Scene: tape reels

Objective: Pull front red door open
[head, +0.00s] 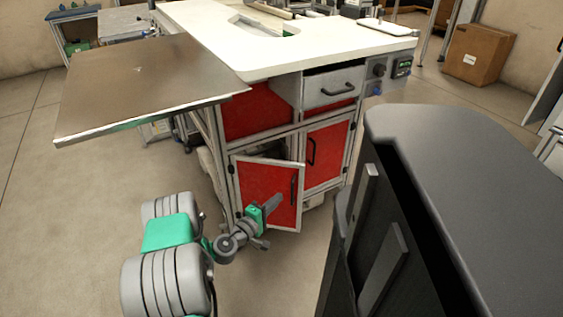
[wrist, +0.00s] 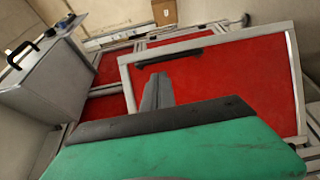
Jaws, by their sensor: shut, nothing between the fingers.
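The front red door (head: 262,178) is the left one of two red doors in the workbench's lower front. It stands ajar, hinged at its left side, with a dark gap above its top edge. Its black handle (head: 293,190) is upright near the free right edge. My gripper (head: 276,201) is in front of the door, just left of the handle, with its fingers shut and empty. In the wrist view the red door (wrist: 235,85) fills the right side, and its handle (wrist: 170,58) lies just beyond my fingertips (wrist: 158,80). I cannot tell whether the fingers touch the door.
A second red door (head: 325,155) stands to the right, shut. Above it is a grey drawer (head: 333,87) with a black handle. A brown panel (head: 150,85) juts out left of the white worktop (head: 330,45). The floor (head: 60,220) at the left is clear.

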